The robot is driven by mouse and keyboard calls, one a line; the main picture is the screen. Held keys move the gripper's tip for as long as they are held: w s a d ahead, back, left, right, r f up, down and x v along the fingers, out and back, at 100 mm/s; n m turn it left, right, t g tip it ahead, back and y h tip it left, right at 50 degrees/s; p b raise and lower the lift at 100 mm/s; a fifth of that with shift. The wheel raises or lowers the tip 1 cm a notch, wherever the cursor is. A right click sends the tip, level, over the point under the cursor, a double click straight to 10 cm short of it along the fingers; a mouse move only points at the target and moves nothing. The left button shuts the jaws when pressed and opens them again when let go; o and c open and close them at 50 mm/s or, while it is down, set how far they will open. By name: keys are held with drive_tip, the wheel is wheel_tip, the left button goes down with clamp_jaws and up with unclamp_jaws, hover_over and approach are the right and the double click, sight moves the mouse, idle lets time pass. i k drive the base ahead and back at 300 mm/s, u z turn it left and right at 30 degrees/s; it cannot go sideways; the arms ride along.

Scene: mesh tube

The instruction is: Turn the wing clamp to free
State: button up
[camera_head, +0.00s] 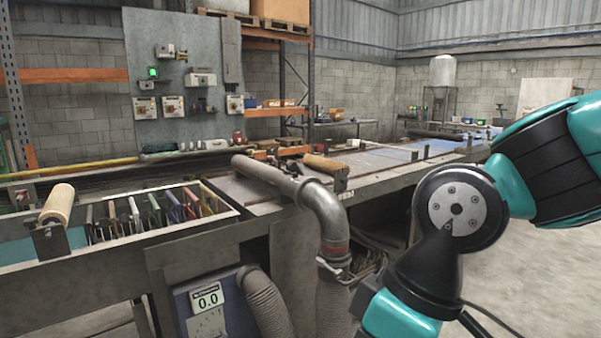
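A metal pipe (322,205) bends down in an elbow at the middle of the picture. A grey corrugated hose (331,305) hangs below it. What looks like the wing clamp (335,270) sits around the joint of pipe and hose, with a small pale metal piece sticking out to the right. Its exact turn is too small to tell. A red band circles the pipe just above it. My teal and black arm comes in from the right and runs down past the bottom edge, right of the hose. My gripper is out of view.
A second hose (265,302) runs beside a blue box with a display (208,299) reading 0.0. A workbench with a rack of coloured pieces (160,212) stands at left. A long conveyor table (390,165) extends behind the pipe. Open concrete floor (540,270) lies at right.

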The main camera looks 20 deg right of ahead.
sight(294, 169)
drive_tip(key=z, duration=0.7)
drive_tip(key=i, duration=1)
drive_tip(key=u, duration=0.05)
